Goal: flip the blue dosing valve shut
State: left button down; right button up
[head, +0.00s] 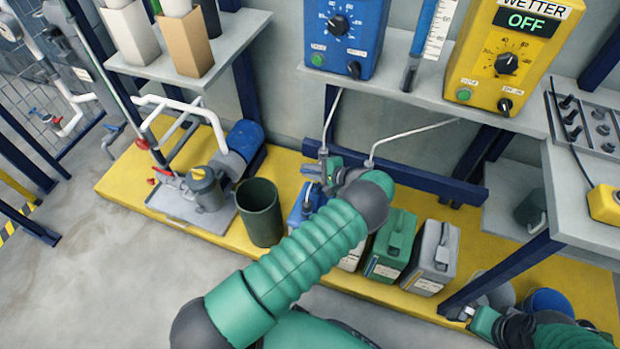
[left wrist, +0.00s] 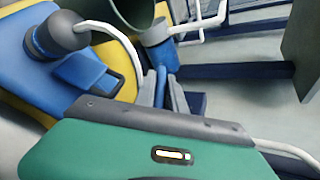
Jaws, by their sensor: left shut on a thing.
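My left gripper (head: 325,172) is at the white hose above the blue canister (head: 300,207). A small blue piece, which looks like the handle of the blue dosing valve (head: 311,172), shows right at its fingers. In the left wrist view the grey fingers are closed around a narrow blue handle (left wrist: 161,87); the valve body is mostly hidden, so its exact angle is unclear. The blue canister with its dark cap and white hose is at upper left there (left wrist: 55,68). My right gripper (head: 470,313) is low at the right, partly cut off by its arm; its opening is unclear.
Green (head: 391,243) and grey (head: 436,255) canisters stand right of the blue one on the yellow platform (head: 130,186). A dark green bin (head: 259,213) stands left. Above is a shelf (head: 425,88) with blue (head: 345,38) and yellow (head: 512,55) control boxes.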

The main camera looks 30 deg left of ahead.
pick_arm(q)
jog(key=y+b, duration=0.2)
jog(key=shift+w+d+f+m+b, duration=0.1)
jog(key=shift+d+f+m+b, duration=0.2)
jog(key=shift+d+b, duration=0.1)
jog(key=shift+r+y+b, duration=0.4)
jog(key=shift+y+b, duration=0.3)
jog(key=shift+b, duration=0.15)
jog(key=shift+r, duration=0.1)
jog(key=c, duration=1.7)
grip_release()
jog(key=shift+r, duration=0.1)
